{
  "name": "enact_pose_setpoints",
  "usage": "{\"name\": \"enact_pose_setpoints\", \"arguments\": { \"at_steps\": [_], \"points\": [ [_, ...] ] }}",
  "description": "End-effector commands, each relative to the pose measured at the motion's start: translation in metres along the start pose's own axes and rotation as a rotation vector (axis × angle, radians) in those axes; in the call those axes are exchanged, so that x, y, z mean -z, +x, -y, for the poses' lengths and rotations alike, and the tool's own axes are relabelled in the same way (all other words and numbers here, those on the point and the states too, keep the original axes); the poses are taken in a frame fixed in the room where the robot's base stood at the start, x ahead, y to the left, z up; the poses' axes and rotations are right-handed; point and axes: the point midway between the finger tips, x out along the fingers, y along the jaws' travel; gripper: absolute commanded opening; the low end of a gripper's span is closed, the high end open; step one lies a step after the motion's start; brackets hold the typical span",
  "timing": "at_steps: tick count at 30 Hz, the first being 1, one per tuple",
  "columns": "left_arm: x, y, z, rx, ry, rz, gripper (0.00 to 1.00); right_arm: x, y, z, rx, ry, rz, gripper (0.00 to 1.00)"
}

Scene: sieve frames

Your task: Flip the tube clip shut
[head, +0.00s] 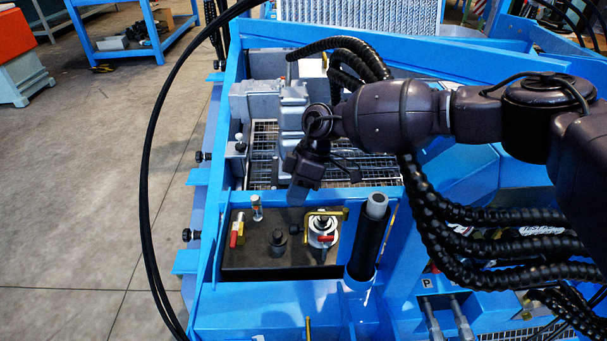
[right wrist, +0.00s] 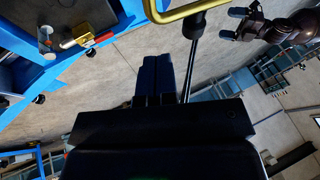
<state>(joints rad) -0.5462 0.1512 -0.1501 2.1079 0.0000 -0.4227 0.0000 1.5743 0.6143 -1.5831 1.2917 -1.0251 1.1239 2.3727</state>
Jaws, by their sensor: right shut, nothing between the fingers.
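A black upright tube (head: 369,243) with a grey top stands at the front right of a dark panel. A bent gold bar (head: 326,212) sits to its left above a round white fitting (head: 316,240) with a red lever. I cannot tell for certain which part is the tube clip or whether it is shut. My right gripper (head: 297,193) is shut and empty, pointing down just behind and left of the gold bar. In the right wrist view its fingers (right wrist: 157,66) lie together, apart from the gold bar (right wrist: 186,10). My left gripper (right wrist: 232,24) shows there with its fingers apart, away from the panel.
The dark panel (head: 248,263) also carries a red-handled valve (head: 236,234) and a black knob (head: 278,243). Behind it are a wire grid (head: 262,145) and a grey metal block (head: 292,110). Black ribbed hoses (head: 440,215) crowd the right side. Open floor lies left.

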Motion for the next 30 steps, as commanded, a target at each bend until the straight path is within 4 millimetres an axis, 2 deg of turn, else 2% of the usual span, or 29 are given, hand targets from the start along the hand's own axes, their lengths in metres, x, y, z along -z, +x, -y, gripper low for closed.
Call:
{"name": "enact_pose_setpoints", "arguments": {
  "at_steps": [3,10,22,30],
  "points": [
    [0.003,0.0,0.001,0.0,0.002,-0.005,0.89,-0.003,0.008,0.012,-0.002,-0.001,0.001,0.0],
    [0.002,0.0,0.001,0.0,0.002,-0.004,0.89,-0.006,0.02,0.022,-0.002,0.001,0.0,0.0],
    [0.002,0.0,0.001,0.0,0.002,-0.002,0.89,-0.006,0.021,0.024,-0.002,0.0,0.001,0.0],
    [0.01,-0.003,0.001,0.003,-0.002,-0.016,0.89,-0.006,0.02,0.029,0.011,-0.04,0.016,0.0]
  ]
}}
